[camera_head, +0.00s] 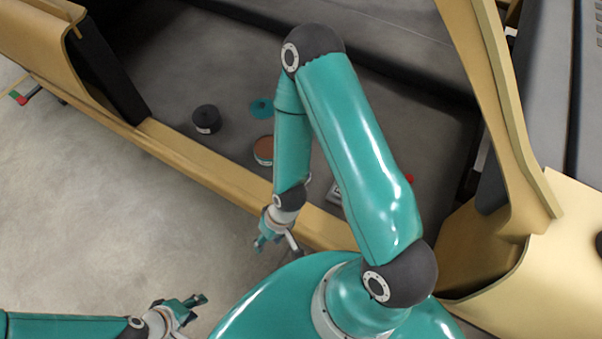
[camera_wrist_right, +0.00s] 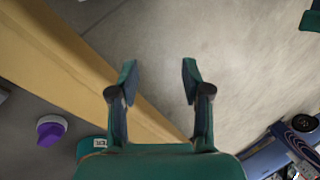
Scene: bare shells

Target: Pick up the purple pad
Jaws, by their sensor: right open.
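A small round purple item (camera_wrist_right: 52,133) with a white top shows at the left edge of the right wrist view, on the dark grey floor inside the shell. It looks like the purple pad. I cannot make it out in the head view, where my right arm covers part of that floor. My right gripper (camera_head: 277,244) hangs by the tan sill, apart from the purple item. In the right wrist view its fingers (camera_wrist_right: 159,80) are spread and empty. My left gripper (camera_head: 186,305) is low over the pale floor; its jaw opening is unclear.
The tan sill (camera_head: 195,165) runs between the pale floor and the dark interior. Inside stand a black cylinder (camera_head: 206,119), a teal item (camera_head: 262,108) and a brown-topped round tin (camera_head: 264,150). A tan pillar (camera_head: 500,100) rises at right.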

